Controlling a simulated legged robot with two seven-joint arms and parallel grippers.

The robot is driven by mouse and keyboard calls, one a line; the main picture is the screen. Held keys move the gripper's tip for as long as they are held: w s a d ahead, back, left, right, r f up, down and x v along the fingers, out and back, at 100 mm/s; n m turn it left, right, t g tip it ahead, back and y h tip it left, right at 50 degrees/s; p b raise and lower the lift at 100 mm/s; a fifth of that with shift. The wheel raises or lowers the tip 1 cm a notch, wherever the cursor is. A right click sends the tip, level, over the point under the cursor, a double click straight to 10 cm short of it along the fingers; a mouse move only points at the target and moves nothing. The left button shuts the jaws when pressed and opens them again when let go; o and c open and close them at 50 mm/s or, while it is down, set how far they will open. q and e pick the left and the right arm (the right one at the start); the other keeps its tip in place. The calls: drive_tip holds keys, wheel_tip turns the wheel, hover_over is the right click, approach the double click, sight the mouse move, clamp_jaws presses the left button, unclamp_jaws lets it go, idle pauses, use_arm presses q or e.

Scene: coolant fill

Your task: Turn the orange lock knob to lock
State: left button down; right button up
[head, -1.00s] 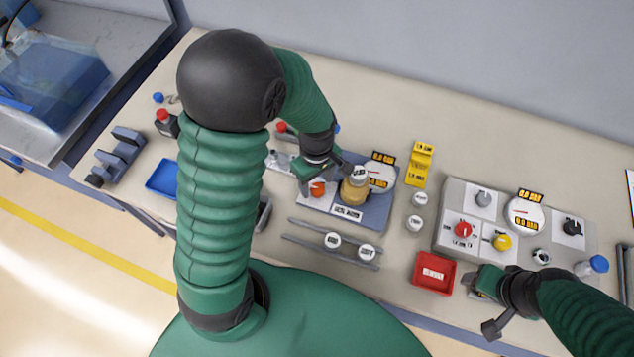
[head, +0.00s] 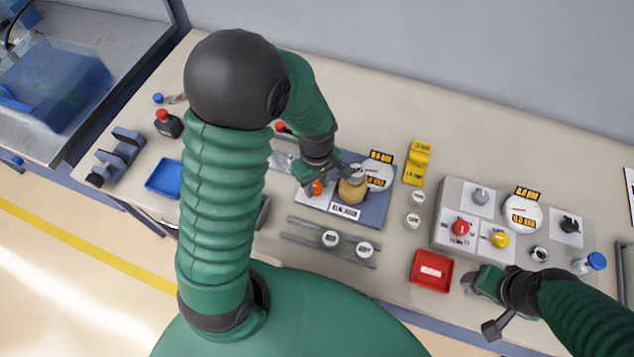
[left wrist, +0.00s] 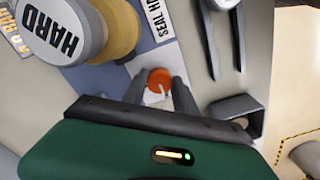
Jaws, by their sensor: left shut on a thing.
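The orange lock knob (head: 317,187) sits on a white panel of the blue-grey fixture plate (head: 375,214). In the left wrist view the knob (left wrist: 160,79) is between the two dark fingers, with a pale mark on its rim. My left gripper (head: 314,184) is over it and shut on it; it also shows in the left wrist view (left wrist: 160,92). In the head view the gripper hides part of the knob. My right gripper (head: 471,281) hangs by the front table edge, away from the knob; its jaw gap is unclear.
A tan cylinder with a white "HARD" cap (left wrist: 65,30) stands close beside the knob, near a round gauge (head: 377,175). A red tray (head: 432,271) and a control panel (head: 447,205) are to the right.

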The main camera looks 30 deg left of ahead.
use_arm(q)
drive_tip(key=shift+w+a+r, duration=0.1)
drive_tip(key=shift+r, duration=0.05)
drive_tip(key=m+p, duration=0.1)
drive_tip(key=m, duration=0.2)
drive_tip(key=shift+r+m+p, duration=0.1)
drive_tip(key=shift+m+p, duration=0.3)
drive_tip(key=m+p, duration=0.2)
drive_tip(key=m, duration=0.3)
drive_tip(key=shift+w, duration=0.1)
drive_tip(key=m+p, duration=0.2)
drive_tip(key=m, duration=0.3)
drive_tip(key=shift+a+m+p, duration=0.1)
drive_tip(key=shift+m+p, duration=0.65)
drive_tip(key=shift+m, duration=1.25)
drive_tip(key=c, duration=1.2)
unclamp_jaws()
drive_tip(key=shift+o, duration=1.2)
drive_tip(key=shift+f, duration=0.2)
